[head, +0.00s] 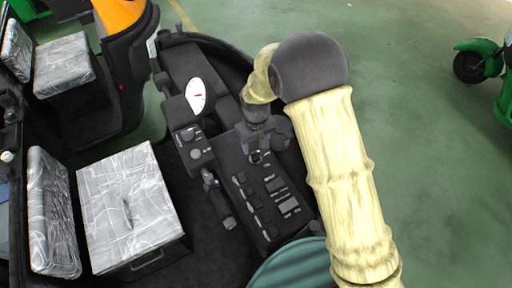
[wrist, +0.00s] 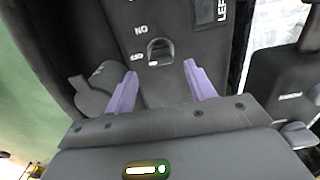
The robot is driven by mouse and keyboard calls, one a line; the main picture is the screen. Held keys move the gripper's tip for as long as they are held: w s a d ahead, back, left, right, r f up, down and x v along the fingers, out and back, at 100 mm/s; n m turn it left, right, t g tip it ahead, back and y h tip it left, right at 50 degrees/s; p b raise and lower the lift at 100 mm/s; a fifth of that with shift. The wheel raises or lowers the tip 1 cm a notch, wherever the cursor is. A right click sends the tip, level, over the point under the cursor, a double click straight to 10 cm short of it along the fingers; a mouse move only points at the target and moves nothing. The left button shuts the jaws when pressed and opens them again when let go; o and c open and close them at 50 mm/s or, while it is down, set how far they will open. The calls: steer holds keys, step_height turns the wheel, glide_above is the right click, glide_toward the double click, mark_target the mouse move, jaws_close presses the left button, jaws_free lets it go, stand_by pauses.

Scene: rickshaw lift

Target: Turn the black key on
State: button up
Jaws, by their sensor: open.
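My gripper (head: 256,146) is open and points down at the dark control panel (head: 238,170). In the wrist view its two purple fingers (wrist: 160,70) are spread apart with nothing between the tips. A small black key or key switch (wrist: 160,51) sits on the panel just beyond the fingertips, roughly centred between them, beside white markings. It also shows small in the head view (head: 257,157), right by the fingertips, partly covered. I cannot tell whether the fingers touch it. Its exact turn angle is unclear.
A round white gauge (head: 196,96) stands left of the gripper. A lever (head: 219,200) and several switches (head: 262,206) lie on the console nearer me. In the wrist view, a dark rounded knob (wrist: 91,98) is close to the left finger. A seat (head: 131,200) is at left.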

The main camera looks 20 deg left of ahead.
mark_target(256, 153)
step_height(256, 153, down, 4)
steer(key=shift+s+f+p, duration=0.1)
steer(key=shift+s+p, duration=0.05)
steer(key=shift+p, duration=0.45)
steer(key=shift+f, duration=0.25)
steer(key=shift+w+d, duration=0.1)
steer(key=shift+w, duration=0.1)
steer(key=shift+s, duration=0.15)
steer(key=c, duration=1)
